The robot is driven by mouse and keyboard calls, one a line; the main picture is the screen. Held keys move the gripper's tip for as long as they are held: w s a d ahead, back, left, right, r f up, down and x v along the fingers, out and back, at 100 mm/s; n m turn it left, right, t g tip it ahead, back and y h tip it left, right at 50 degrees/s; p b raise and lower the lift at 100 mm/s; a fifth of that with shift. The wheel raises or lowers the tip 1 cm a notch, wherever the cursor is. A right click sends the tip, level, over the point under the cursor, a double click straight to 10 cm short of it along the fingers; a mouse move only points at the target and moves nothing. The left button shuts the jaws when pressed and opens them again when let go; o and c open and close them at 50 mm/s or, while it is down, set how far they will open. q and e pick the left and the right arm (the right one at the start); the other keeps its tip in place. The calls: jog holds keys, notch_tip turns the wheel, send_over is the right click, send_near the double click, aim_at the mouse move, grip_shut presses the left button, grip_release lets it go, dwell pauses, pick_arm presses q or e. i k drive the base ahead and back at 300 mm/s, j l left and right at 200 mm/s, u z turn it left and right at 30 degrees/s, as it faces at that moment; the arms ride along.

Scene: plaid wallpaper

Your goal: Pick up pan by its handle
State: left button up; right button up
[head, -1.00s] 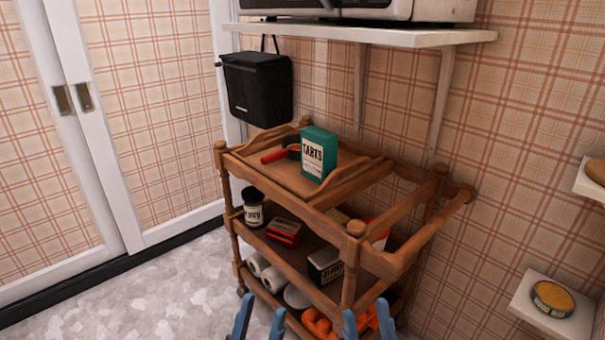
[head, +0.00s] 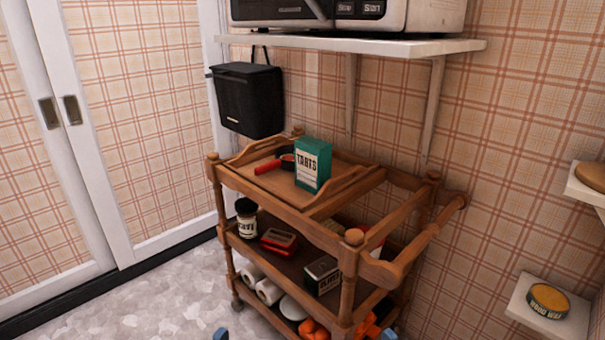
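A small dark pan (head: 287,154) with a red handle (head: 267,166) lies on the top tray of the wooden cart (head: 284,206). Its handle points left and toward me. A green box labelled TARTS (head: 313,165) stands upright just right of the pan and hides part of it. Only a blue tip of my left gripper (head: 221,334) and one of my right gripper (head: 388,334) show at the bottom edge, well below and in front of the pan. The rest of both grippers is out of view, so their opening cannot be told.
The cart's lower shelves hold a dark jar (head: 246,218), a red box (head: 279,240), a dark tin (head: 322,274), white rolls (head: 268,291) and orange things. A white shelf (head: 352,43) with a microwave (head: 350,14) overhangs behind. Open floor (head: 150,295) lies left.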

aim_at(285, 165)
jog(key=i+j+z, duration=0.1)
jog(key=j, duration=0.2)
jog(key=i+j+z, duration=0.15)
jog(key=j, duration=0.15)
jog(key=i+j+z, duration=0.1)
jog(key=j, duration=0.25)
jog(key=i+j+z, duration=0.15)
jog(key=j, duration=0.2)
